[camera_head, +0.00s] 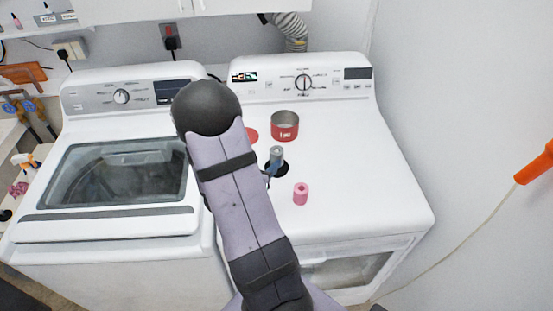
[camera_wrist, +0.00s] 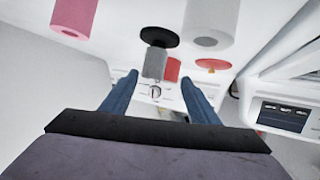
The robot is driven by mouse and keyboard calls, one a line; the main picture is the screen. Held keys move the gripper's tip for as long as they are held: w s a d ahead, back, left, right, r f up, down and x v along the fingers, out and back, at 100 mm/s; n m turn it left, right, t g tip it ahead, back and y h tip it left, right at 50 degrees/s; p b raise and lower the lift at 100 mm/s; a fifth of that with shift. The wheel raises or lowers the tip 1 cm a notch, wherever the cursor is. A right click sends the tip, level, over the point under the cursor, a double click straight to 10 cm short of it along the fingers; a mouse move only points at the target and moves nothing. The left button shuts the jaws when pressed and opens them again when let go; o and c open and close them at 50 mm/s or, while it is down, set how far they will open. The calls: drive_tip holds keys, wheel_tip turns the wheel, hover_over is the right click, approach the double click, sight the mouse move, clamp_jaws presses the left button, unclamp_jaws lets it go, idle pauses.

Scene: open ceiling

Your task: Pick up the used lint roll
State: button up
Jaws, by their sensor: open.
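Several small cylinders stand on the white dryer top (camera_head: 355,175); I cannot tell for sure which is the used lint roll. A pink roll (camera_head: 301,194) with a hole in its end stands to the right of my gripper; it also shows in the wrist view (camera_wrist: 74,17). A grey roll (camera_wrist: 209,20) with a hollow end shows in the wrist view; my arm seems to hide it in the head view. A grey cylinder with a black disc (camera_head: 277,154) stands farther back. My gripper (camera_wrist: 160,78) is open, its blue fingers apart with nothing held, mostly hidden in the head view.
A red open tin (camera_head: 285,130) and a red lid (camera_head: 251,134) lie towards the dryer's control panel (camera_head: 300,82). A washer (camera_head: 110,175) with a glass lid stands to the left. The dryer's right side is clear. The wrist view appears upside down.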

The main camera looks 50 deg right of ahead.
sight(275, 157)
drive_tip(key=shift+t+h, duration=0.4)
drive_tip(key=shift+t, duration=0.1)
drive_tip(key=d, duration=0.1)
drive_tip(key=d+f, duration=0.1)
drive_tip(key=d, duration=0.1)
drive_tip(key=d+f+b, duration=0.1)
drive_tip(key=d, duration=0.1)
drive_tip(key=shift+s, duration=0.1)
drive_tip(key=shift+p+x, duration=0.4)
drive_tip(key=shift+x, duration=0.65)
drive_tip(key=shift+d, duration=0.1)
drive_tip(key=shift+d+p, duration=0.25)
drive_tip(key=shift+p, duration=0.2)
drive_tip(key=shift+w+p+x, duration=0.15)
drive_tip(key=shift+p+x, duration=0.5)
drive_tip(key=shift+x, duration=0.5)
drive_tip(key=shift+w+p+x, duration=0.1)
drive_tip(key=shift+p+x, duration=0.5)
drive_tip(key=shift+x, duration=0.55)
